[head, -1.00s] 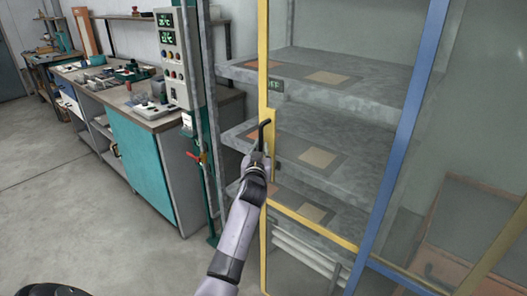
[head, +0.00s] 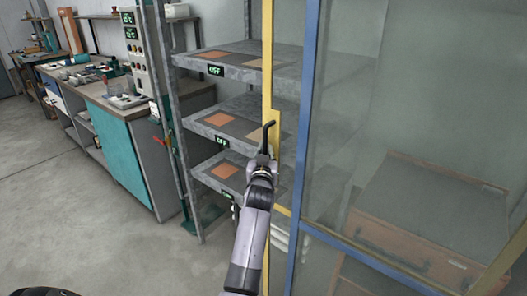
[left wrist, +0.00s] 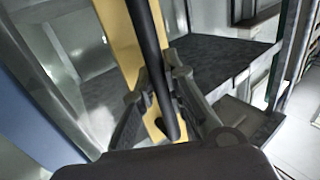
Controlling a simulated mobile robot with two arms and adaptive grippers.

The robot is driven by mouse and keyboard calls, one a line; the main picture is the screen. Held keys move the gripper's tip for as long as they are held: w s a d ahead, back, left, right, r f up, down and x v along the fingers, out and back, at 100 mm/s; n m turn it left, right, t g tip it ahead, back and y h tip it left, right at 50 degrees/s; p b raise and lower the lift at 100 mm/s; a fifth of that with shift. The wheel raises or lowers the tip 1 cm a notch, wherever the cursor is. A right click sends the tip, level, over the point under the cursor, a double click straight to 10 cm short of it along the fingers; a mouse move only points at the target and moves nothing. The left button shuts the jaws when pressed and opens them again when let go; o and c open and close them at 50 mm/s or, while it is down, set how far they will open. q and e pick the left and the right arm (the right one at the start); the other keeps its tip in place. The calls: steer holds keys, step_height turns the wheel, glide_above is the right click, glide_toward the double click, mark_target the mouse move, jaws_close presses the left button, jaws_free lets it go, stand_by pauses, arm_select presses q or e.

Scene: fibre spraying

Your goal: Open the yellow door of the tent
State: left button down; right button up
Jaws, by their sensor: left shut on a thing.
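The yellow door (head: 267,62) of the tent shows as a tall yellow edge post with a clear panel, seen at a steep angle. It stands partly open, with the shelves uncovered to its left. Its black handle (head: 268,133) is on the yellow post. My left gripper (head: 262,162) is at the handle. In the left wrist view the fingers of my left gripper (left wrist: 158,88) are closed around the black handle (left wrist: 148,40), with the yellow post (left wrist: 124,40) right behind. My right gripper is not in view.
A blue tent post (head: 304,120) stands right of the door. Grey shelves (head: 215,128) with orange squares and OFF displays stand inside. A control box (head: 136,50) and a teal workbench (head: 120,150) are at left. An orange-brown case (head: 420,215) is at right. The left floor is clear.

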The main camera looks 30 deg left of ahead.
arm_select(q)
steer(key=shift+d, duration=0.3)
steer(key=c, duration=1.9)
jaws_free()
steer(key=shift+c, duration=0.2)
steer(key=o, duration=0.3)
steer(key=shift+o, duration=0.2)
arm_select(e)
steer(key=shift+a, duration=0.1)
